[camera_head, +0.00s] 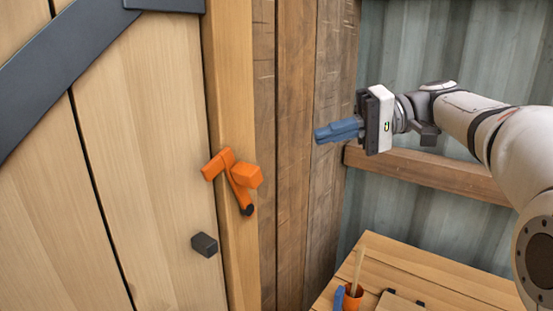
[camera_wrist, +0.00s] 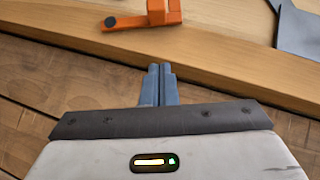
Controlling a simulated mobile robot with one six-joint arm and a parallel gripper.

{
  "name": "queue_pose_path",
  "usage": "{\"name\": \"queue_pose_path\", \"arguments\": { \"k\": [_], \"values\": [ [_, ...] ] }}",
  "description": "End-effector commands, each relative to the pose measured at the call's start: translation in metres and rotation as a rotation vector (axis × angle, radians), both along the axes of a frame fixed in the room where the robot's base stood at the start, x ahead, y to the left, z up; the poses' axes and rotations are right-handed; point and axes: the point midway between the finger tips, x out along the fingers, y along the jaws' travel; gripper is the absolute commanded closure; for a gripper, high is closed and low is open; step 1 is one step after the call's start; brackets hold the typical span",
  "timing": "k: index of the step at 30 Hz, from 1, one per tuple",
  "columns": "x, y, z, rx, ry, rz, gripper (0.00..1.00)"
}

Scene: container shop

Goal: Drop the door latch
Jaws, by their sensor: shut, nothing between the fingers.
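The orange door latch (camera_head: 240,190) is on the wooden post (camera_head: 230,80) at the right edge of the plank door (camera_head: 145,130). Its arm slants, with a black round end at the bottom and an orange block at its right. A small dark block (camera_head: 204,244) sticks out of the door below and to the left of the latch. My gripper (camera_head: 318,135) is shut and empty, up and to the right of the latch and apart from it. In the wrist view the latch (camera_wrist: 140,18) lies beyond my blue fingertips (camera_wrist: 160,67), partly cut off by the top edge.
A dark metal brace (camera_head: 70,50) crosses the door's upper left. A wooden table (camera_head: 440,280) at the lower right holds an orange cup (camera_head: 353,299). A horizontal beam (camera_head: 430,172) runs along the corrugated wall behind my arm. The space between gripper and latch looks clear.

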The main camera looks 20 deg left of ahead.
Motion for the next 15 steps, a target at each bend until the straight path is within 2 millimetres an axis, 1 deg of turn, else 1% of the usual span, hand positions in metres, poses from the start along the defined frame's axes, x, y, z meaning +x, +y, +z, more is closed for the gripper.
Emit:
{"name": "queue_pose_path", "arguments": {
  "k": [1, 6, 11, 15],
  "values": [
    [-0.006, 0.009, 0.000, -0.001, 0.001, 0.004, 1.00],
    [-0.023, 0.041, -0.009, -0.001, 0.001, 0.004, 1.00],
    [-0.038, 0.070, -0.018, -0.001, 0.000, 0.004, 1.00],
    [-0.055, 0.073, -0.025, -0.002, 0.000, 0.000, 1.00]
  ]
}}
